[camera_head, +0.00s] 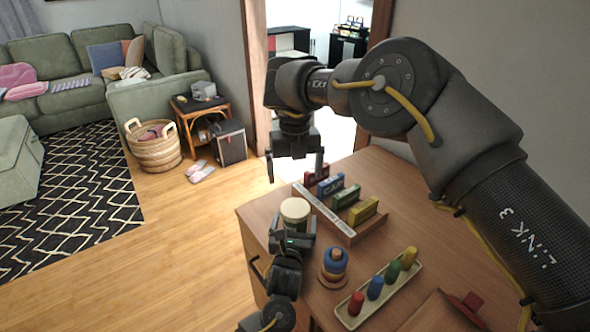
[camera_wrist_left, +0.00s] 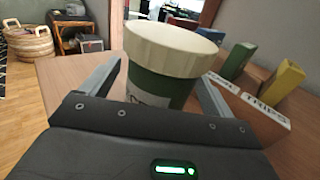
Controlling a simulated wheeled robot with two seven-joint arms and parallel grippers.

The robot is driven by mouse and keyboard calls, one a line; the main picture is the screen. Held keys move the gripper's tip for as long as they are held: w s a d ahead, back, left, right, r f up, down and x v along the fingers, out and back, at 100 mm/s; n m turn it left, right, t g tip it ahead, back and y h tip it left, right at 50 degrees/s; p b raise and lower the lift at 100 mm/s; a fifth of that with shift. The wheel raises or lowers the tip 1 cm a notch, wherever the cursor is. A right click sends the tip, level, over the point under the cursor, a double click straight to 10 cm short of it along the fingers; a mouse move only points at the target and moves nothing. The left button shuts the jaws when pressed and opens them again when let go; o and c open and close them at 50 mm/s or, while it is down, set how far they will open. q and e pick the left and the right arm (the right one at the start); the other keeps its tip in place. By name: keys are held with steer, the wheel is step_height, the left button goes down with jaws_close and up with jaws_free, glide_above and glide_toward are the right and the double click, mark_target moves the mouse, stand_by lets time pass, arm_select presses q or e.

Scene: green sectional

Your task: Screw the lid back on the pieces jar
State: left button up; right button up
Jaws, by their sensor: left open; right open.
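The pieces jar (camera_wrist_left: 162,88) has a dark green body with a pale label. Its cream lid (camera_head: 294,208) sits on top of it; I cannot tell whether the lid is screwed tight. The lid also shows in the left wrist view (camera_wrist_left: 170,45). The jar stands upright near the table's left edge. My left gripper (camera_head: 294,228) is open, low at the jar's near side, with its fingers on either side of the body. Contact is not clear. My right gripper (camera_head: 295,168) is open and empty, pointing down, above and beyond the jar.
A wooden rack (camera_head: 328,213) with several coloured blocks stands right of the jar. A ring stacker (camera_head: 334,268) and a tray (camera_head: 345,317) of coloured pegs are nearer. A red-handled wooden item (camera_head: 440,312) lies at the front. The table's left edge (camera_head: 243,235) is close to the jar.

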arm_select(q)
steer(key=s+p, duration=0.1)
steer(key=s, duration=0.2)
steer(key=s+a+p, duration=0.1)
steer(key=s, duration=0.2)
steer(key=s+p, duration=0.1)
steer(key=s, duration=0.3)
steer(key=shift+a+r, duration=0.1)
steer(key=shift+a, duration=0.05)
steer(key=shift+s, duration=0.4)
